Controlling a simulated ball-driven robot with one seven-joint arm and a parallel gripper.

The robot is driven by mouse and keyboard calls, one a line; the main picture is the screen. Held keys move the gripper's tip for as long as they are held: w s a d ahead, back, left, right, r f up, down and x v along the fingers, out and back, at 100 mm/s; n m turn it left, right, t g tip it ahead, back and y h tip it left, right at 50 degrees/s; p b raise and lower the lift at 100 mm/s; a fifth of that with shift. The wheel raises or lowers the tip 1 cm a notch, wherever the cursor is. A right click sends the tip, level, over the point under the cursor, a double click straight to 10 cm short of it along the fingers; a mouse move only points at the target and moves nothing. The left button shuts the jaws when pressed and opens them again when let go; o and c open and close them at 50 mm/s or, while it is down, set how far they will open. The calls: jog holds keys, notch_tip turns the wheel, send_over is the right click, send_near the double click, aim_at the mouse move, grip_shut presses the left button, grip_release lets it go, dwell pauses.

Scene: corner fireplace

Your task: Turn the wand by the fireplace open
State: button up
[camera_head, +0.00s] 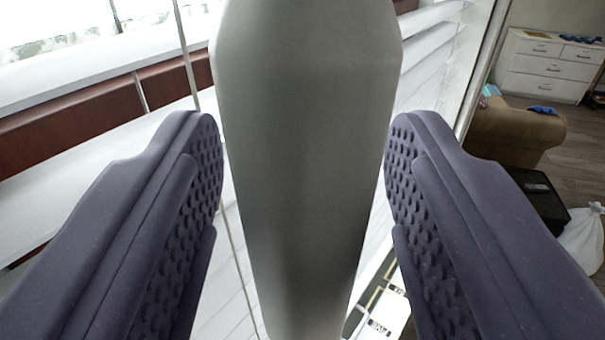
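A large grey, faceted, tapering body (308,170) fills the middle of the view, very close, narrowing toward the bottom. It looks like the wand, but I cannot see its ends. My gripper (304,150) has its two purple, dimpled fingers apart, one on each side of this body. Thin gaps show between the lower finger pads and its sides. Near the fingertips the edges almost meet in the picture, and I cannot tell whether they touch.
White blind slats (55,205) with thin cords and a dark red-brown bar (95,105) lie behind on the left. At the right are a brown armchair (515,130), a white chest of drawers (550,65), a black box (540,195), a white bag (585,235) and open wooden floor.

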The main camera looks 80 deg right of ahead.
jog(key=b+v, duration=0.1)
jog(key=v, duration=0.6)
jog(key=shift+a+b, duration=0.4)
jog(key=shift+s, duration=0.1)
